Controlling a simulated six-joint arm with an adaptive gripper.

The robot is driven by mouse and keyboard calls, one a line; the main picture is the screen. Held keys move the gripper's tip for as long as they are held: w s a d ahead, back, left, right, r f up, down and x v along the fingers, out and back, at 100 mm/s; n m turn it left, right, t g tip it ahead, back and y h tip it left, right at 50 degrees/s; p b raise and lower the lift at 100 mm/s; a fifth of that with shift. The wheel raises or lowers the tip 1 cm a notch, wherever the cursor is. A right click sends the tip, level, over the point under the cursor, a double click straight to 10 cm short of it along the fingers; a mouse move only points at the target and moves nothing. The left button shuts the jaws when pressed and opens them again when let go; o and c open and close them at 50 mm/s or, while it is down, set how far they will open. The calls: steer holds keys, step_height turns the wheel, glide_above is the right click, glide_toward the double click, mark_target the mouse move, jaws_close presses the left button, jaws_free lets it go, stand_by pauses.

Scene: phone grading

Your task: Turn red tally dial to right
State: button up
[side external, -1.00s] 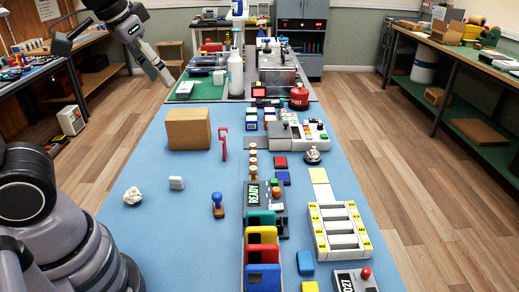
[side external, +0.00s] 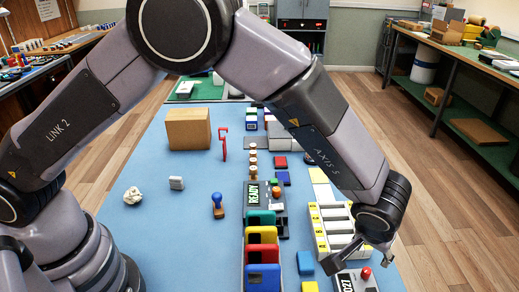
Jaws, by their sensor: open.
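The tally counter (side external: 345,283) is a grey box with a dark display reading "027" at the bottom right, cut off by the lower picture edge. Its red dial (side external: 366,273) is a small round knob on the box's upper right part. My gripper (side external: 358,262) points down over the counter with its fingers spread and empty. One finger is to the left of the red dial and the other to its right. Whether the fingers are level with the dial or above it I cannot tell.
A white slotted rack with yellow labels (side external: 316,228) stands just behind the counter, close to my wrist. Left of it are coloured bins (side external: 262,247), a blue block (side external: 305,263) and a panel reading "READY" (side external: 253,194). The blue mat is clear at the front left.

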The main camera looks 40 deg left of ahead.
mark_target(367, 270)
steer(key=x, duration=1.3)
steer(key=shift+a, duration=0.1)
jaws_close()
